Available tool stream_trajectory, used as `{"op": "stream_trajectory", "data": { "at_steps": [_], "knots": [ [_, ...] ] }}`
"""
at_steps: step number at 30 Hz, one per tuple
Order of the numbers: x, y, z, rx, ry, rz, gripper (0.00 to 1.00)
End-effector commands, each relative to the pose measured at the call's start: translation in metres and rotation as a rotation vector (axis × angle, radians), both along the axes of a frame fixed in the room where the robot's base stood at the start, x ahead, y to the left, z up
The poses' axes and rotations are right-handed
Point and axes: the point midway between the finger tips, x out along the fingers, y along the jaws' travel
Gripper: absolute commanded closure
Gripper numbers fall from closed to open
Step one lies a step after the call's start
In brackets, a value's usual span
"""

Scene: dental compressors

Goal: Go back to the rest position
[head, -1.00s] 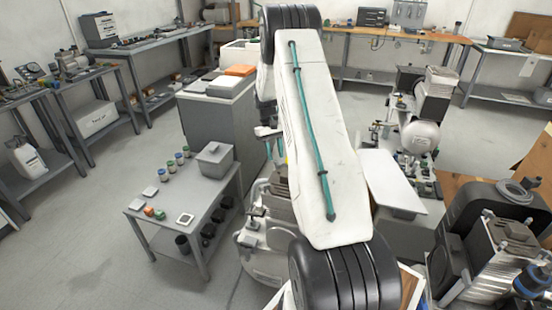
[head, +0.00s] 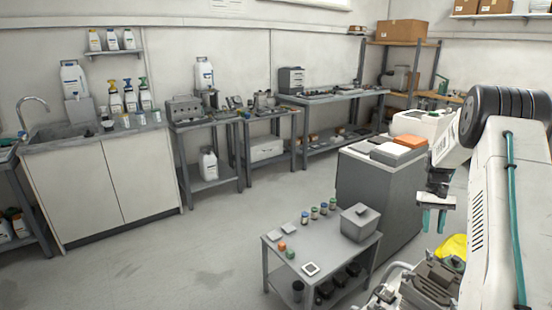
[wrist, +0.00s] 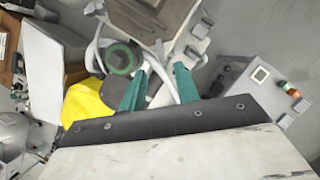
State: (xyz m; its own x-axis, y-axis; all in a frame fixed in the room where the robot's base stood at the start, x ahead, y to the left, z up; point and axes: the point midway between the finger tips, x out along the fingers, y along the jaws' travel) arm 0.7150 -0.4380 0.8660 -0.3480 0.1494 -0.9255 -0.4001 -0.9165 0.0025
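My gripper (head: 434,220) hangs at the right of the head view, fingers pointing down. Its two teal fingers are apart with nothing between them. It also shows in the wrist view (wrist: 160,86), where the fingers are spread above a machine with white tubing and a yellow thing (wrist: 88,103). The yellow thing shows in the head view as well, just below and right of the fingers. My arm fills the right edge of the head view and hides what stands behind it.
A low grey table (head: 277,248) with small jars and a grey box (head: 360,222) stands left of my gripper. A grey cabinet (head: 372,193) with an orange-topped stack is behind. Benches and a sink unit (head: 110,185) line the wall. The floor at left is clear.

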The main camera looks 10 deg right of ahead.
Motion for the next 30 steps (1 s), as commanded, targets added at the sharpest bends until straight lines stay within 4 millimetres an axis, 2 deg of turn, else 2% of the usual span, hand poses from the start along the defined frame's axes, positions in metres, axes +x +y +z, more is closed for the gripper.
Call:
{"op": "stream_trajectory", "data": {
  "at_steps": [4,6,11,17,24,30],
  "knots": [
    [-0.013,0.012,-0.013,0.016,0.032,-0.035,0.68],
    [-0.029,0.028,-0.008,0.027,0.050,-0.054,0.68],
    [-0.046,0.076,0.033,0.022,0.047,-0.053,0.68],
    [-0.072,0.148,0.096,-0.006,0.010,-0.017,0.68],
    [-0.120,0.236,0.158,-0.042,-0.064,0.051,0.68],
    [-0.171,0.298,0.191,-0.067,-0.143,0.120,0.68]
  ]
}}
